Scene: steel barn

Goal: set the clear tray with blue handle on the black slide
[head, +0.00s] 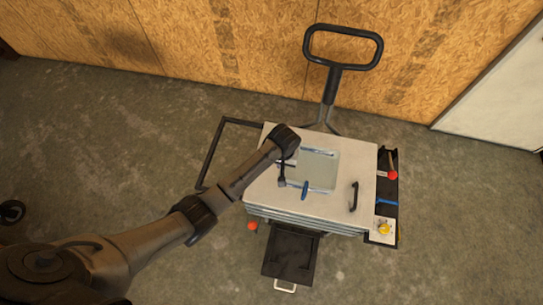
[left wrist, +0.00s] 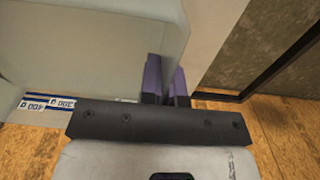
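The clear tray (head: 318,172) with a blue handle (head: 305,190) is on the white top of a cart. It fills the upper left of the left wrist view (left wrist: 75,45). The black slide (head: 288,256) sticks out low at the cart's front and looks empty. My left arm reaches over the cart top to the tray's left side. In the left wrist view my left gripper (left wrist: 166,86) has two dark purple fingers a small gap apart at the tray's edge. Whether they grip its wall is unclear. My right gripper is not in view.
A black side bin (head: 387,215) on the right holds red, blue and yellow items. A black push handle (head: 343,48) rises behind, before a wooden wall. A black frame (head: 210,155) stands out left. The floor in front is clear.

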